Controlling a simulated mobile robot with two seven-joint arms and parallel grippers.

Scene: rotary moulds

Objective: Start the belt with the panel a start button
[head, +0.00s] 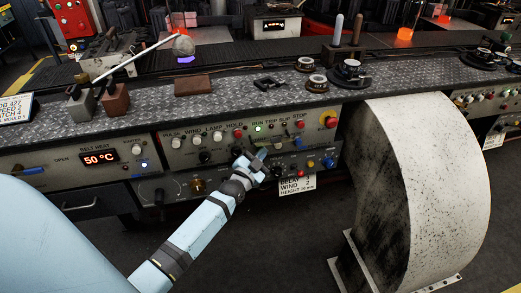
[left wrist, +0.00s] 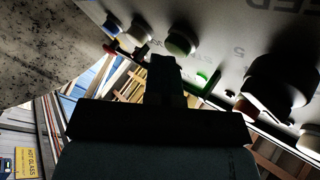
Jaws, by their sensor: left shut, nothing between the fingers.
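My left gripper (head: 260,156) is shut and empty, its fingertips close to the lower control strip under the workbench, below the RUN lamp (head: 257,128), which shows green. In the left wrist view the shut fingers (left wrist: 166,68) point up at the panel face (left wrist: 225,30). A round green button (left wrist: 182,42) sits just beyond the fingertips, with partly hidden dark lettering beside it. I cannot tell whether the fingers touch it. In the head view the gripper covers that part of the strip, so the start button cannot be made out. My right gripper is not in view.
The upper strip (head: 212,148) carries labelled knobs and a red stop button (head: 328,119). A white placard (head: 297,185) hangs below the panel. A large curved pale cover (head: 425,180) stands right of my arm. Tools and blocks lie on the bench (head: 230,90).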

